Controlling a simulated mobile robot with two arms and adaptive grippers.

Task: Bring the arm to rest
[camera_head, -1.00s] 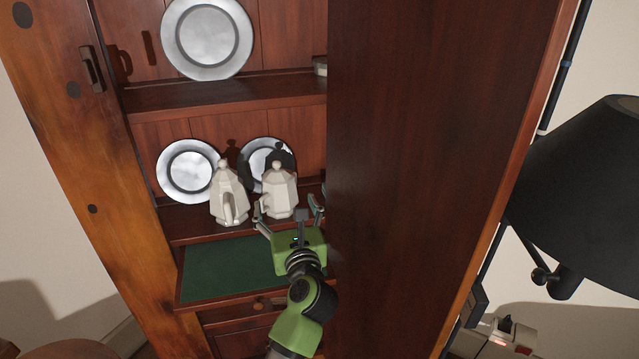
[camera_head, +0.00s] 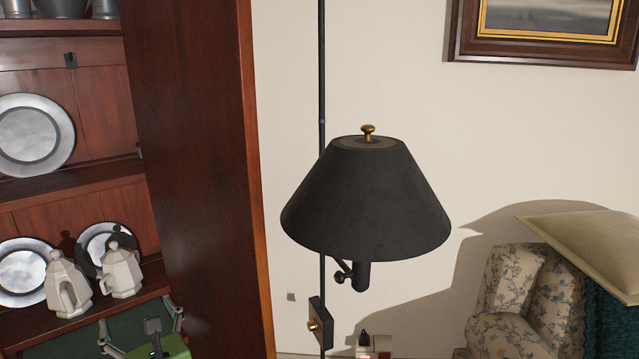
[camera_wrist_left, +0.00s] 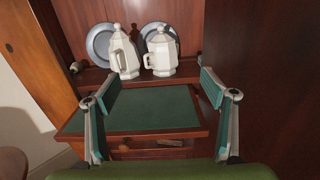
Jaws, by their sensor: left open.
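My left gripper (camera_head: 140,318) shows at the bottom left of the head view, low in front of the cupboard. Its two fingers are spread apart with nothing between them. In the left wrist view the open fingers (camera_wrist_left: 160,88) stand either side of a green drop-leaf surface (camera_wrist_left: 140,108). Two pale faceted pots (camera_head: 68,285) (camera_head: 122,270) stand on the shelf beyond the fingertips, apart from them. They also show in the left wrist view (camera_wrist_left: 123,55) (camera_wrist_left: 160,52). My right gripper is not seen.
The cupboard's dark side panel (camera_head: 195,150) rises close to the right of my left gripper. Pewter plates (camera_head: 30,135) lean on the shelves. A black lamp (camera_head: 365,200), a floral armchair (camera_head: 515,310) and a framed picture (camera_head: 550,25) are further right.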

